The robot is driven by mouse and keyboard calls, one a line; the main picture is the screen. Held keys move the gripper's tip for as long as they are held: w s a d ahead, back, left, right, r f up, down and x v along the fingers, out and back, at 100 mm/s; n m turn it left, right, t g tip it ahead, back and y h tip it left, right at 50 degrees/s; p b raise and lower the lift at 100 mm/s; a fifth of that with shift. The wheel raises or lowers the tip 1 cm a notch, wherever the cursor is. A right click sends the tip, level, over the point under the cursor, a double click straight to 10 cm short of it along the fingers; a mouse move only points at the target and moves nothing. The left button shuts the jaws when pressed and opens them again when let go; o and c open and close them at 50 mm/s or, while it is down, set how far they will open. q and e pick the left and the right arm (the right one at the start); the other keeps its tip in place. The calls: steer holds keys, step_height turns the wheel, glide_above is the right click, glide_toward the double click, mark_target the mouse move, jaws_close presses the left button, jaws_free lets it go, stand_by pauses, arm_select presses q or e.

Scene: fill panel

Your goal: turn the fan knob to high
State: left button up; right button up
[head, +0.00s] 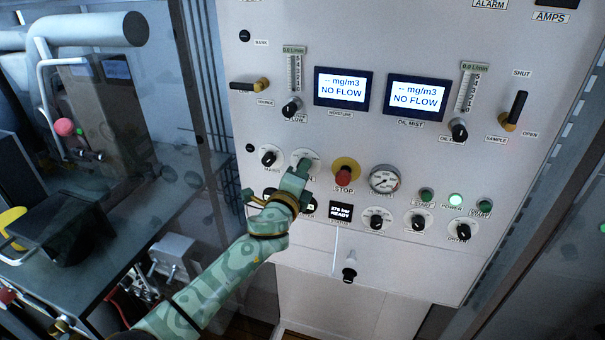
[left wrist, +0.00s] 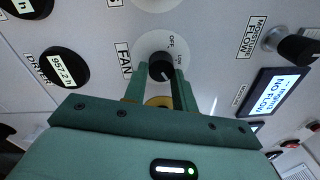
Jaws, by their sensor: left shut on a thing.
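The fan knob (left wrist: 161,68) is a small black knob on a round white dial plate beside the FAN label (left wrist: 124,60). OFF and LOW marks show on the plate; its HIGH mark and the knob's exact pointing are unclear. My left gripper (left wrist: 162,75) has one finger on each side of the knob and is shut on it. In the head view my left gripper (head: 303,169) covers the knob, and only the upper part of the dial plate (head: 308,154) shows. My right gripper is not in view.
The mains knob (head: 268,157) is just left, and the red stop button (head: 344,175) on a yellow ring is just right. A round gauge (head: 384,179) and several knobs lie further right. Two NO FLOW screens (head: 342,88) are above. A small READY display (head: 340,211) sits below right.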

arm_select(q)
steer(key=shift+w+r, duration=0.1)
steer(key=shift+r, duration=0.4)
steer(key=o, duration=1)
steer(key=shift+a, duration=0.1)
steer(key=shift+f, duration=0.2)
steer(key=v, duration=1.6)
steer(key=shift+s+a+b, duration=0.2)
steer(key=shift+s+b, duration=0.15)
steer(key=shift+b, duration=0.05)
steer(key=shift+r, duration=0.1)
